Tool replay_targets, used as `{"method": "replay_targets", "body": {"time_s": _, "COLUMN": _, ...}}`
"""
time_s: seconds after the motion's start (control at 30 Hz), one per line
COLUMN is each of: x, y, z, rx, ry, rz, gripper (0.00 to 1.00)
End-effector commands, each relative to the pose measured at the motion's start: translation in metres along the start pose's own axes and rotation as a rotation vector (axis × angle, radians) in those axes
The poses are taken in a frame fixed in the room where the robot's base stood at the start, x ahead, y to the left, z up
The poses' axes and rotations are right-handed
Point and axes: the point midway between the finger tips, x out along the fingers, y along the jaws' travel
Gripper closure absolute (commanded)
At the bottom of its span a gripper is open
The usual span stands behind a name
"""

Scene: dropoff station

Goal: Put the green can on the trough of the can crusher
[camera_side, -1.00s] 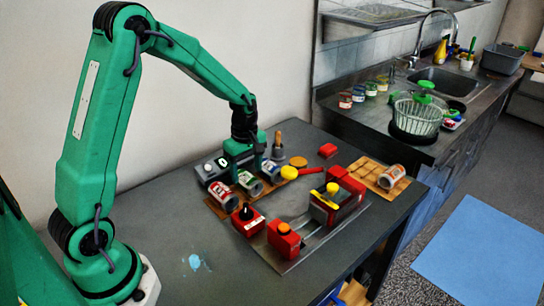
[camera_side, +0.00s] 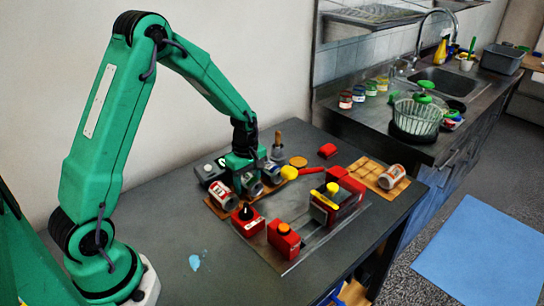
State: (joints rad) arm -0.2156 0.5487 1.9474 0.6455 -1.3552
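The green can (camera_side: 250,186) lies on its side on the wooden rack, between a red-labelled can (camera_side: 222,194) and another can (camera_side: 272,171). My gripper (camera_side: 250,179) is down at the green can, its fingers apart on either side of it. The gripper covers much of the can, and contact cannot be made out. The can crusher (camera_side: 337,205) stands to the right on a metal plate, with red blocks, a yellow knob and a lever with a yellow ball. Its trough (camera_side: 318,213) appears empty, though its inside is hard to see.
A red box with a black knob (camera_side: 247,217) and a red block with an orange button (camera_side: 284,240) stand near the front. A grey control box (camera_side: 210,171) is behind the rack. A wooden tray (camera_side: 370,175) holds a can at the right.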

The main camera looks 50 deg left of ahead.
Motion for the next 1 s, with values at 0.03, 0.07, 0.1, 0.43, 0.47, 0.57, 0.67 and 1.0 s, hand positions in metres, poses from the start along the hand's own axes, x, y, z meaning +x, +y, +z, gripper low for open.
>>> {"method": "replay_targets", "body": {"time_s": 0.03, "x": 0.0, "y": 0.0, "z": 0.0, "rx": 0.0, "ry": 0.0, "rz": 0.0, "gripper": 0.59}}
{"method": "replay_targets", "body": {"time_s": 0.07, "x": 0.0, "y": 0.0, "z": 0.0, "rx": 0.0, "ry": 0.0, "rz": 0.0, "gripper": 0.63}}
{"method": "replay_targets", "body": {"time_s": 0.1, "x": 0.0, "y": 0.0, "z": 0.0, "rx": 0.0, "ry": 0.0, "rz": 0.0, "gripper": 0.63}}
{"method": "replay_targets", "body": {"time_s": 0.43, "x": -0.006, "y": 0.0, "z": 0.0, "rx": 0.0, "ry": 0.0, "rz": 0.001, "gripper": 0.64}}
{"method": "replay_targets", "body": {"time_s": 0.47, "x": -0.008, "y": 0.0, "z": 0.0, "rx": 0.0, "ry": 0.0, "rz": 0.001, "gripper": 0.64}}
{"method": "replay_targets", "body": {"time_s": 0.57, "x": -0.013, "y": 0.001, "z": 0.0, "rx": 0.0, "ry": 0.0, "rz": 0.001, "gripper": 0.64}}
{"method": "replay_targets", "body": {"time_s": 0.67, "x": -0.019, "y": 0.001, "z": 0.0, "rx": 0.0, "ry": 0.0, "rz": 0.002, "gripper": 0.64}}
{"method": "replay_targets", "body": {"time_s": 1.0, "x": -0.038, "y": 0.0, "z": 0.0, "rx": 0.0, "ry": 0.0, "rz": 0.001, "gripper": 0.64}}
